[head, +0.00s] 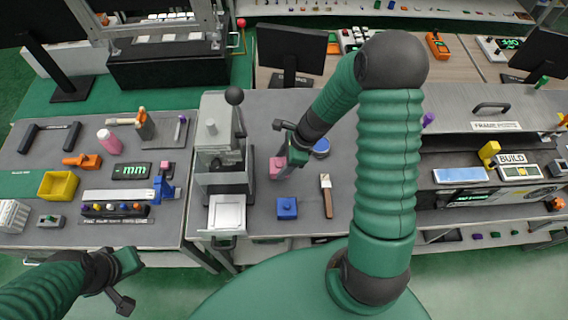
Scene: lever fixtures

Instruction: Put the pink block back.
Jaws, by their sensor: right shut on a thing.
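A pink block (277,166) is at my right gripper (286,157), just right of the grey lever fixture (210,128). The gripper is shut on it, and its fingers partly cover it. I cannot tell whether the block touches the bench. The fixture has an upright lever with a black ball knob (234,96) and a pale tray (227,214) at its front. Another small pink piece (165,168) lies on the left bench. My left gripper (122,282) is open and empty, low at the left, in front of the left bench.
A blue block (287,208), a brush (326,195) and a round blue item (321,148) lie on the bench around my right gripper. A yellow bin (59,185), a pink bottle (109,142) and tools crowd the left bench. Bare bench shows around the blue block.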

